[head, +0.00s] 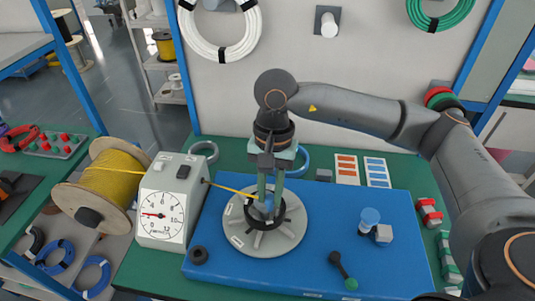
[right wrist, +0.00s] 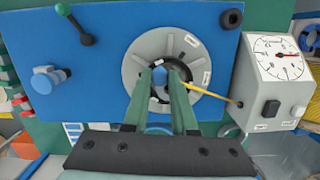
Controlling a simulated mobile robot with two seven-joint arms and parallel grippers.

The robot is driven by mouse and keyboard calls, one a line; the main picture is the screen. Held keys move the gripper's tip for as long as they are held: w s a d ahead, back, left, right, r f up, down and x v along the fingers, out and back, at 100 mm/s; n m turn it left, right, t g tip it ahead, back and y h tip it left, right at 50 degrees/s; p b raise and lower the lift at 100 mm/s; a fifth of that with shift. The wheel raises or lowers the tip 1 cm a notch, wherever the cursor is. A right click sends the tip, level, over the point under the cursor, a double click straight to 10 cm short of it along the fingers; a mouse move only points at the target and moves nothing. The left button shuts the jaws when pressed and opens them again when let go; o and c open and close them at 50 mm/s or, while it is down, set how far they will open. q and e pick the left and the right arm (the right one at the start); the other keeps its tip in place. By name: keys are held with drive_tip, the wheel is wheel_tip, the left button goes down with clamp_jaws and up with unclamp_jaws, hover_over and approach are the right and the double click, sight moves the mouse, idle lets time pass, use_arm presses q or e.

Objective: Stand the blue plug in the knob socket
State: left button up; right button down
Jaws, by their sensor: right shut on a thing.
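My right gripper (head: 269,190) points down over the grey round spoked disc (head: 241,238) on the blue board. Its green fingers are shut on a small blue piece, seemingly the blue plug (right wrist: 159,77), at the black ring (head: 252,220) in the disc's middle. The plug's lower end is hidden, so I cannot tell how deep it sits. No part is clearly marked as the knob socket. My left gripper is not in view.
A yellow cable (head: 232,189) runs from the grey dial box (head: 165,205) to the disc, close to my fingers. A small black ring (head: 198,255) and a green-tipped lever (head: 343,270) are on the board. A yellow spool (head: 107,185) stands left. The board's upper right is clear.

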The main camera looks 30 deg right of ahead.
drive_tip(key=m, duration=0.3)
drive_tip(key=r+m, duration=0.1)
drive_tip(key=shift+w+t, duration=0.3)
drive_tip(key=w+r+m+t+h+p, duration=0.1)
drive_tip(key=w+r+m, duration=0.1)
drive_tip(key=m, duration=1.2)
drive_tip(key=w+r+m+t+h+p, duration=0.1)
drive_tip(key=w+r+m, duration=0.1)
drive_tip(key=m, duration=1.2)
drive_tip(key=shift+s+d+f+b, duration=0.15)
drive_tip(key=shift+f+b, duration=0.2)
drive_tip(key=shift+f, duration=0.6)
drive_tip(key=shift+d+f+b, duration=0.2)
drive_tip(key=shift+f+b, duration=0.2)
drive_tip(key=shift+f, duration=0.5)
drive_tip(key=shift+s+d+f+b, duration=0.15)
drive_tip(key=shift+f+b, duration=0.2)
drive_tip(key=shift+f, duration=0.6)
